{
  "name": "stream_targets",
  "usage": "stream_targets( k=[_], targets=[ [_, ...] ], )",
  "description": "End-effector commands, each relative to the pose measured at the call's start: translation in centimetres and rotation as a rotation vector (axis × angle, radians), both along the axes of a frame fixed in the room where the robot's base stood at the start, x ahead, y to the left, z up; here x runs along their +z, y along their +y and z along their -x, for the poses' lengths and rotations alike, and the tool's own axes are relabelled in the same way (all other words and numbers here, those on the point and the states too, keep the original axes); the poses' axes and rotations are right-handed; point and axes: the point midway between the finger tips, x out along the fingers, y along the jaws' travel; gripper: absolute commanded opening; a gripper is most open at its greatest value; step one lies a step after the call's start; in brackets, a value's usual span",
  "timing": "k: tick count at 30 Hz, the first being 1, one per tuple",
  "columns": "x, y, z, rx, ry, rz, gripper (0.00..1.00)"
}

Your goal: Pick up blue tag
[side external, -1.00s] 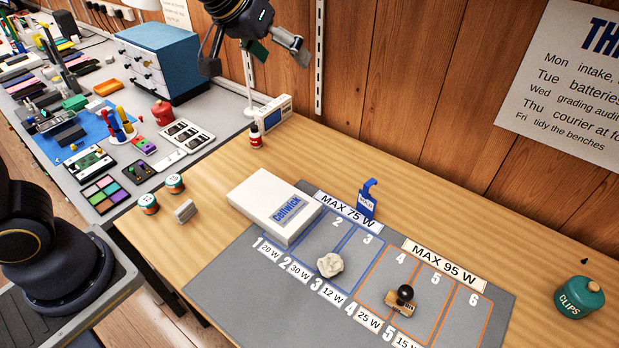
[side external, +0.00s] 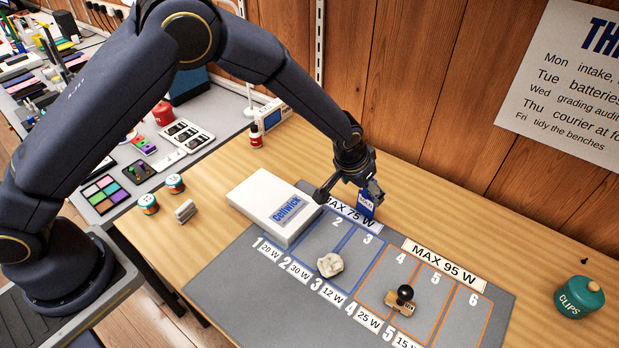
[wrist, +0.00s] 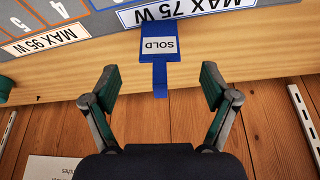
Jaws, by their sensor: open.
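The blue tag (side external: 366,206) stands upright at the back edge of the grey mat, behind the MAX 75 W label. In the wrist view my gripper (wrist: 160,80) is open, with one green-padded finger on each side of the stem. Neither finger visibly touches it.
A white Cellwick box (side external: 275,207) lies close to the left of my gripper. A crumpled pale lump (side external: 330,265) and a wooden stamp (side external: 401,299) sit on the grey mat (side external: 240,290). A wooden wall (side external: 440,120) rises behind. A green CLIPS jar (side external: 579,298) stands far right.

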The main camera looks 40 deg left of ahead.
Motion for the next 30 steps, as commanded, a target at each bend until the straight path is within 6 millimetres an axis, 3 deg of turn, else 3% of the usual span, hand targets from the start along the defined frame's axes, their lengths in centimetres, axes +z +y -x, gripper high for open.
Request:
stream_targets(
  k=[8, 15, 24, 30],
  targets=[
    [-2.3, -0.1, -1.0, 0.001, 0.001, -0.001, 0.85],
    [-5.6, -0.6, -2.5, 0.0, 0.001, 0.0, 0.85],
    [-6.2, -0.6, -2.8, 0.001, 0.0, 0.001, 0.85],
    [-6.1, -0.6, -2.8, 0.001, 0.0, 0.001, 0.66]
  ],
)
